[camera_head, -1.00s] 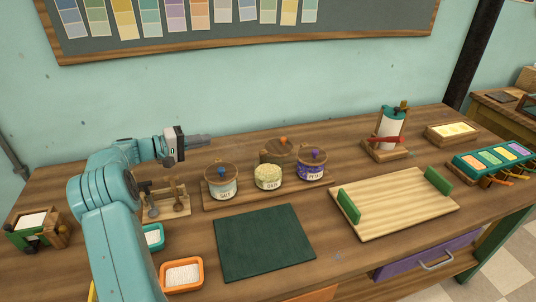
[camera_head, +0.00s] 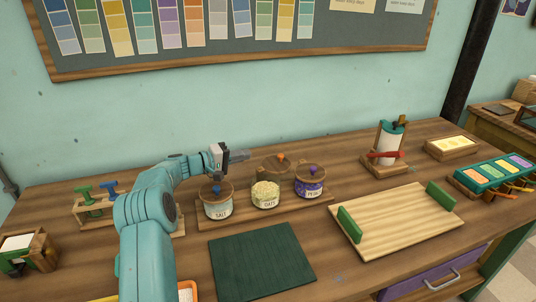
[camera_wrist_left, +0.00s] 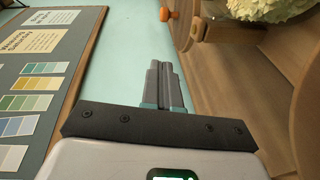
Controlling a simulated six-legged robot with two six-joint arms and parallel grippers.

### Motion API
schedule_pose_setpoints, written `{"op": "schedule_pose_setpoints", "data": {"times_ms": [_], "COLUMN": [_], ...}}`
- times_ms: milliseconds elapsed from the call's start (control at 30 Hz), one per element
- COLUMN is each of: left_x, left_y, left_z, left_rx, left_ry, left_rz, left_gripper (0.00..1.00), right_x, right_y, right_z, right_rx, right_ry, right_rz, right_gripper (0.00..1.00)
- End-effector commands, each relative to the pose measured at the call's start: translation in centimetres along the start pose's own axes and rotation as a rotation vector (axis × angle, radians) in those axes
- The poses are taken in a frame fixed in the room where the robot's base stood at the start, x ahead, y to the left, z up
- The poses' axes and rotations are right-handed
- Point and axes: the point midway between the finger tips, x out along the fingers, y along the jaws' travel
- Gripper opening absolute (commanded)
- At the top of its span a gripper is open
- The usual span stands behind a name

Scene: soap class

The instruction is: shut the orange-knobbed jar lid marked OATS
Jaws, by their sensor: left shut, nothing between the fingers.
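The OATS jar (camera_head: 265,200) stands in the middle of three jars, its pale oats exposed at the top. Its wooden lid (camera_head: 268,169) is open, standing tilted up behind the jar, with the orange knob (camera_head: 281,157) on its far side. My left gripper (camera_head: 243,155) is shut and empty, up and left of the lid and apart from it. In the left wrist view, the shut fingers (camera_wrist_left: 165,66) point toward the wall side, with the orange knob (camera_wrist_left: 168,15) beyond them and the oats (camera_wrist_left: 268,8) at upper right. My right gripper is not in view.
The blue-knobbed SALT jar (camera_head: 218,207) stands left, under my left arm. A purple-knobbed jar (camera_head: 309,187) stands right; both are lidded. A dark green mat (camera_head: 262,250) lies in front, and a tray with green handles (camera_head: 397,222) lies right. The wall is behind.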

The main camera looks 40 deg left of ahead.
Motion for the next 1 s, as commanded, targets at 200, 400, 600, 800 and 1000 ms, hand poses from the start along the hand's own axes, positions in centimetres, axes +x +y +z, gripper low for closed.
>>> {"op": "schedule_pose_setpoints", "data": {"times_ms": [200,400,600,800,1000], "left_x": [4.3,6.8,8.1,8.3,8.3], "left_y": [0.1,0.1,0.1,0.0,0.0], "left_z": [-0.1,1.0,2.3,2.6,2.6], "left_rx": [0.001,-0.003,-0.001,-0.001,0.000], "left_ry": [-0.002,-0.001,0.001,0.001,0.001], "left_rz": [0.002,0.000,0.000,0.000,0.000], "left_gripper": [0.00,0.00,0.00,0.00,0.00], "right_x": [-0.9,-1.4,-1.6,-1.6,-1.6], "right_y": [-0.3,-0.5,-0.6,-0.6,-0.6], "right_z": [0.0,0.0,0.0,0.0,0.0], "right_rx": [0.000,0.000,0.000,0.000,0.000], "right_ry": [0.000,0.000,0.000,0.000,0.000], "right_rz": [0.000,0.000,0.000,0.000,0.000], "right_gripper": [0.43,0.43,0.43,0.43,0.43]}}
